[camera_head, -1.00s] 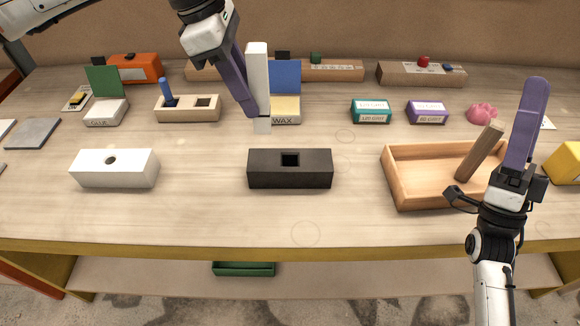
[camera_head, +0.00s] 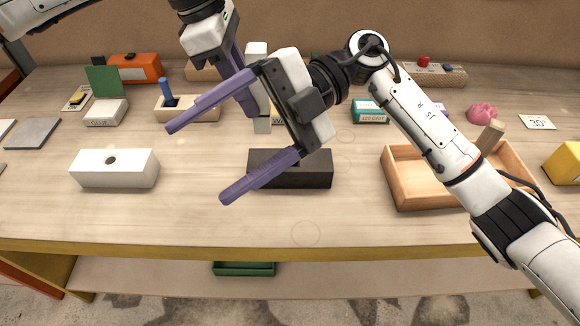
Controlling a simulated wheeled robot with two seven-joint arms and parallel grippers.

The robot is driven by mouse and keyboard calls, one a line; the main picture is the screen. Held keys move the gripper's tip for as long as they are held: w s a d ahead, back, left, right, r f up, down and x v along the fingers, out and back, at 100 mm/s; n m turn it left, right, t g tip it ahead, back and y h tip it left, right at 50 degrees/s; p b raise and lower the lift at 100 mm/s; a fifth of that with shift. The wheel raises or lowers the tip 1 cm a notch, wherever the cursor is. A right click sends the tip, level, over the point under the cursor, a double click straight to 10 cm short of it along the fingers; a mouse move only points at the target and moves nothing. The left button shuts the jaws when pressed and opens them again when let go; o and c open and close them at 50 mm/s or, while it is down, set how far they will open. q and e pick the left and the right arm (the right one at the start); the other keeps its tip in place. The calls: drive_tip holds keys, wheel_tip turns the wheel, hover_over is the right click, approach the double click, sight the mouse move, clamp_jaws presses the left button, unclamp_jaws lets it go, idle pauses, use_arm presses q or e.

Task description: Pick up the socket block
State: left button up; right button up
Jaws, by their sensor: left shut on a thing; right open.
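A black block (camera_head: 315,178) with a square hole stands at the table's middle front, partly hidden by my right gripper. A white block (camera_head: 114,178) with a round hole stands to its left; which one is the socket block is not marked. My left gripper (camera_head: 256,108) is shut on a pale upright bar (camera_head: 262,126) with a grey lower end, behind the black block. My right gripper (camera_head: 201,162) is open and empty, pointing left between the two blocks. Its lower finger passes across the black block's left part in the picture; contact cannot be told.
A wooden tray (camera_head: 402,189) with a wooden stick (camera_head: 489,136) stands at the right, partly behind my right arm. A holder with a blue peg (camera_head: 166,93), a teal box (camera_head: 368,110) and an orange box (camera_head: 139,69) stand farther back. The front strip of table is mostly clear.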

wheel_tip(320, 180, down, 4)
drive_tip(key=w+d+t+h, duration=0.2)
drive_tip(key=h, duration=0.1)
drive_tip(key=m+t+h, duration=0.1)
drive_tip(key=t+h, duration=0.5)
drive_tip(key=h, duration=0.4)
hover_over(315, 159)
wheel_tip(315, 159, down, 5)
drive_tip(key=f, duration=0.5)
drive_tip(key=shift+w+d+f, duration=0.1)
drive_tip(key=shift+d+f, duration=0.25)
drive_tip(key=shift+f, duration=0.05)
drive_tip(key=shift+a+f, duration=0.15)
drive_tip(key=shift+f, duration=1.3)
drive_tip(key=shift+a+f, duration=0.15)
drive_tip(key=shift+f, duration=1.25)
drive_tip(key=c, duration=1.4)
